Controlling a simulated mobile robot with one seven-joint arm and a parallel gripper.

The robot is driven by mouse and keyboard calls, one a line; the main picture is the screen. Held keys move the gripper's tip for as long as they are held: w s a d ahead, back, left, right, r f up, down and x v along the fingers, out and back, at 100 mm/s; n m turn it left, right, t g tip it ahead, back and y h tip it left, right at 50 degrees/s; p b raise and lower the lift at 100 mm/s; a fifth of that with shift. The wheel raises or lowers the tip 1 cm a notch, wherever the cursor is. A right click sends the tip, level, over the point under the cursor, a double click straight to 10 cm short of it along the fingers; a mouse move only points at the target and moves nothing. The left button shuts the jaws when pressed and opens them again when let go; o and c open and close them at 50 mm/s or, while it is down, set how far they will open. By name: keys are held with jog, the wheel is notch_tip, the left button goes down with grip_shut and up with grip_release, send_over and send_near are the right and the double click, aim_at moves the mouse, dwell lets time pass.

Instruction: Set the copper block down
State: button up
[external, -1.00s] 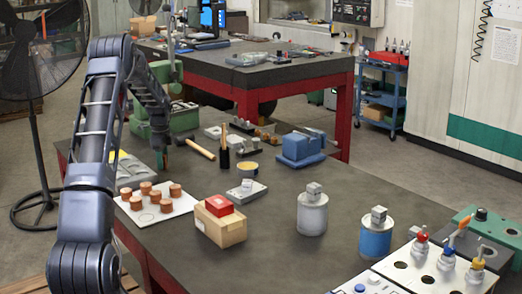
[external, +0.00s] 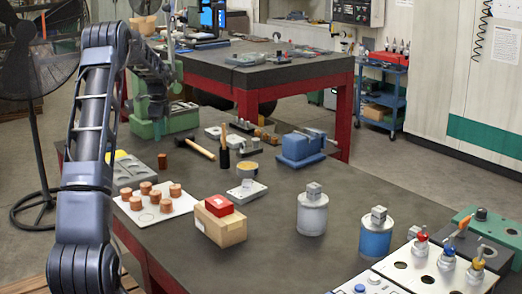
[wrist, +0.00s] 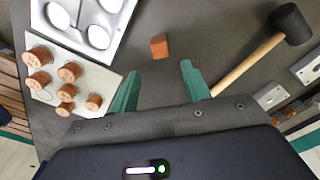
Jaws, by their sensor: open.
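The copper block (wrist: 159,46) stands by itself on the dark bench top, ahead of my fingertips in the wrist view. In the external view the copper block (external: 162,161) sits to the right of the grey mould tray. My gripper (wrist: 160,74) is open, with its green fingers spread and nothing between them. It is raised clear of the block and does not touch it. In the external view my fingers are hard to pick out against the green machine behind them.
A white plate (external: 176,208) with several copper cylinders lies in front of the grey mould tray (external: 127,173). A mallet (external: 200,149) lies to the right of the block. Cardboard and red boxes (external: 222,228) stand nearer the camera. Bare bench surrounds the block.

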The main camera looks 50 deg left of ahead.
jog(key=shift+r, duration=0.6)
jog(key=w+d+r+n, duration=0.1)
jog(key=w+d+r, duration=0.1)
jog(key=d+r, duration=0.6)
jog(key=w+d+r+n, duration=0.15)
jog(key=d+r, duration=0.25)
jog(key=d, duration=0.7)
jog(key=s+d+r+n+t+y, duration=0.15)
jog(key=d+r, duration=0.25)
jog(key=d, duration=0.6)
jog(key=s+d+r, duration=0.3)
jog(key=d+r, duration=0.1)
jog(key=d, duration=0.7)
jog(key=s+d+r+n+t, duration=0.2)
jog(key=s+d, duration=0.9)
jog(key=d, duration=0.4)
jog(key=s+d+f+n, duration=0.1)
jog(key=s+d+f, duration=0.1)
jog(key=s, duration=0.3)
jog(key=s+d+f+n+h, duration=0.1)
jog(key=s+d+f, duration=0.1)
jog(key=s+d, duration=0.3)
jog(key=s+d+f+n+t, duration=0.1)
jog(key=s+d+f, duration=0.1)
jog(key=s+d, duration=0.2)
jog(key=shift+s, duration=1.1)
jog(key=shift+h, duration=0.25)
